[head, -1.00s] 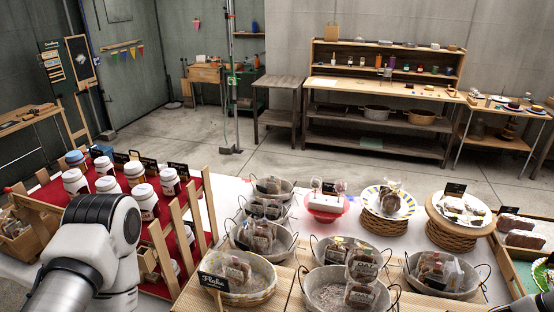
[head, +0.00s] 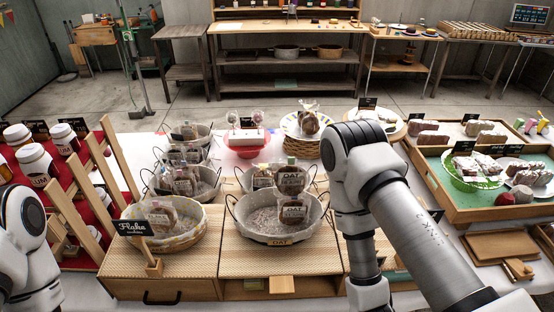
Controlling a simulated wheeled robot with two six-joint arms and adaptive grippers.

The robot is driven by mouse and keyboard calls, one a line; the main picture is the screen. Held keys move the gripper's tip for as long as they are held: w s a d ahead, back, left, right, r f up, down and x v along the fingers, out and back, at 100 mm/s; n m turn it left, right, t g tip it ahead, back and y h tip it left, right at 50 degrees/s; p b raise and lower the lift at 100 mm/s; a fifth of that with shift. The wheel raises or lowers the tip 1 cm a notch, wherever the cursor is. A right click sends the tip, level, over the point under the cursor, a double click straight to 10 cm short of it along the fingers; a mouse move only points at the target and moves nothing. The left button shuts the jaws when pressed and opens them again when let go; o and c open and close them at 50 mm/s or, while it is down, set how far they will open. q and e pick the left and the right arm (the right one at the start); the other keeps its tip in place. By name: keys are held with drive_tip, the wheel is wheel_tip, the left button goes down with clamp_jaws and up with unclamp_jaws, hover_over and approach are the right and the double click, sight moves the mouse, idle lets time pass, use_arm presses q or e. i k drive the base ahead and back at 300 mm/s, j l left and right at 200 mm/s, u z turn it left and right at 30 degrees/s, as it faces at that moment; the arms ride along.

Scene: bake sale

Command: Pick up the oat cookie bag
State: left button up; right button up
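A round grey metal tub (head: 262,238) with an OAT sign (head: 281,242) on its front stands near the middle of the table in the head view. A clear bag of brown oat cookies (head: 292,213) stands upright in its right side, with a dark label. Another OAT bag (head: 291,181) shows just behind it, partly hidden by the front one. Links of my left arm show at the left edge and links of my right arm stand right of the tub. Neither gripper is in the picture.
A basket (head: 165,240) with a Flake cookies sign (head: 130,228) stands left of the tub. Jars (head: 36,165) on a wooden rack are farther left. Green-lined trays (head: 468,212) of baked goods lie at the right. My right arm hides the table right of the tub.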

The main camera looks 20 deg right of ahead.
sight(290, 174)
drive_tip(key=k+l, duration=0.1)
drive_tip(key=l, duration=0.25)
drive_tip(key=k+l, duration=0.1)
drive_tip(key=l, duration=0.3)
drive_tip(key=l+u, duration=0.1)
drive_tip(key=l, duration=0.25)
drive_tip(key=k+l, duration=0.15)
drive_tip(key=l, duration=0.2)
